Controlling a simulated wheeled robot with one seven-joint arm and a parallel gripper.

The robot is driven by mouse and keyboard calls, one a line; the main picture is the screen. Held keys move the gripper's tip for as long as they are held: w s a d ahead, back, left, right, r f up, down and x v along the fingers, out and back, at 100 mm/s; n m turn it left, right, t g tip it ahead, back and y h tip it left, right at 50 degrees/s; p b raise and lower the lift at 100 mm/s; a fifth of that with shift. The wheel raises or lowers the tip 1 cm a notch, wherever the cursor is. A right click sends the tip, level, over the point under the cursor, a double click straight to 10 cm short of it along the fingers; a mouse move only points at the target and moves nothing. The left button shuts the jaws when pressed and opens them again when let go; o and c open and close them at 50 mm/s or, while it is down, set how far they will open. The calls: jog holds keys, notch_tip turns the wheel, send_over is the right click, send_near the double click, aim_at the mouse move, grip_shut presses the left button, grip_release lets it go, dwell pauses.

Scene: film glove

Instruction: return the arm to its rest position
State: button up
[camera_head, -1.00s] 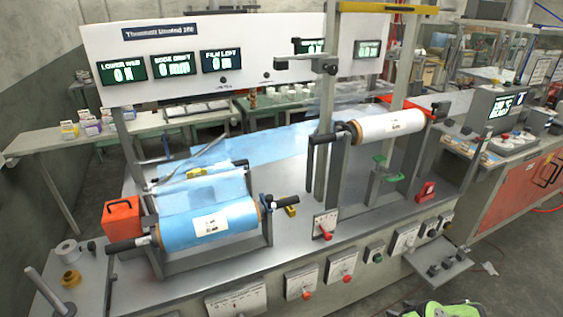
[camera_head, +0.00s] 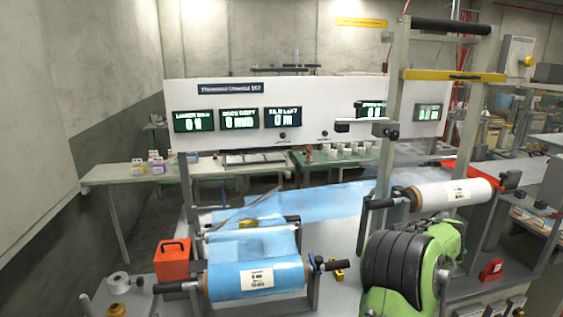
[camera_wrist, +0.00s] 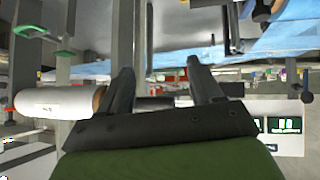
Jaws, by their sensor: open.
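My arm (camera_head: 408,262), green with black ribbed sections, shows at the lower right of the head view, in front of the machine. My gripper (camera_wrist: 158,78) shows in the wrist view with its two dark fingers spread apart and nothing between them. The wrist view is upside down. The gripper's fingers cannot be made out in the head view. In the wrist view a white film roll (camera_wrist: 55,103) is left of the fingers, and blue film (camera_wrist: 270,45) is beyond them to the right.
The machine carries a blue film roll (camera_head: 255,279) at the front left and a white film roll (camera_head: 452,193) at the right, beside tall metal posts (camera_head: 384,165). A panel with displays (camera_head: 290,90) stands behind. An orange box (camera_head: 173,260) sits at left.

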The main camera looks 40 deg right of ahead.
jog(key=w+a+r+n+y, duration=0.1)
jog(key=a+r, duration=0.2)
jog(key=a, duration=0.7)
jog(key=w+a+r+y, duration=0.1)
jog(key=a+r+y, duration=0.15)
jog(key=a, duration=0.65)
jog(key=w+a+r+n+y, duration=0.1)
jog(key=a+r, duration=0.3)
jog(key=a, duration=0.6)
jog(key=s+a+n+y, duration=0.1)
jog(key=s+a, duration=0.3)
jog(key=a, duration=0.3)
jog(key=s+a+n, duration=0.1)
jog(key=s+a, duration=0.2)
jog(key=a, duration=0.3)
jog(key=s+a+f+g, duration=0.1)
jog(key=s+a+f, duration=0.1)
jog(key=s, duration=0.3)
jog(key=s+a+f+n+g, duration=0.1)
jog(key=s+a+f, duration=0.1)
jog(key=s, duration=0.3)
jog(key=shift+s+a+p, duration=0.3)
jog(key=shift+a+p, duration=0.1)
jog(key=shift+a, duration=0.4)
jog(key=shift+a+f+n, duration=0.1)
jog(key=shift+n, duration=0.2)
